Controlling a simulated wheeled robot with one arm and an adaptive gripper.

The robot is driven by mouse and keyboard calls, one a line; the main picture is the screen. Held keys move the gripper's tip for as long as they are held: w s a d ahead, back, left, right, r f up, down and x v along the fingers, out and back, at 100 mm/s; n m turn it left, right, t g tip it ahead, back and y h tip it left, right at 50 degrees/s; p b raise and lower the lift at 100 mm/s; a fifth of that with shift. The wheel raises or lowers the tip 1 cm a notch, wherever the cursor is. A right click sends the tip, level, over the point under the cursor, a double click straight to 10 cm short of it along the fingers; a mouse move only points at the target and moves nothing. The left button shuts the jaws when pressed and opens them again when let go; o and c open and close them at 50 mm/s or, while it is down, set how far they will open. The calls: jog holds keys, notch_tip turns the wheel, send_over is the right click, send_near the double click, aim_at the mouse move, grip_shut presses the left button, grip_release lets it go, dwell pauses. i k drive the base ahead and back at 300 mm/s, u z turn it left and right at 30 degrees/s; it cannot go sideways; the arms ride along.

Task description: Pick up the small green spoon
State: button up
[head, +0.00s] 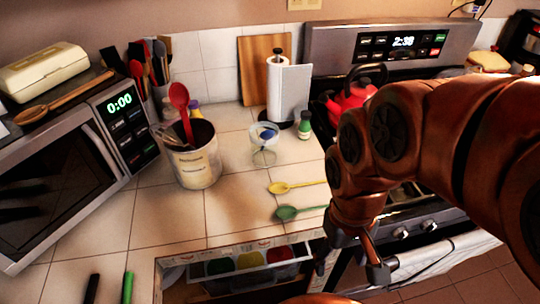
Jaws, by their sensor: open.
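The small green spoon (287,212) lies flat on the tiled counter near its front right edge. Its bowl points left, and its handle runs right toward my arm. A yellow spoon (280,187) lies just behind it, roughly parallel. My gripper (358,260) is open and points down, to the right of and in front of the green spoon, apart from it. It appears to be past the counter's edge, before the stove front. My arm covers part of the stove.
An open drawer (250,258) with coloured items juts out below the counter. A crock (196,168) with a red spoon, a glass (264,147), a green-labelled bottle (304,126) and a paper towel roll (289,92) stand behind. A red kettle (350,98) sits on the stove.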

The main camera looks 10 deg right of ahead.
aim_at(286, 212)
jog(key=u, duration=0.1)
jog(key=k, duration=0.75)
jog(key=u, duration=0.65)
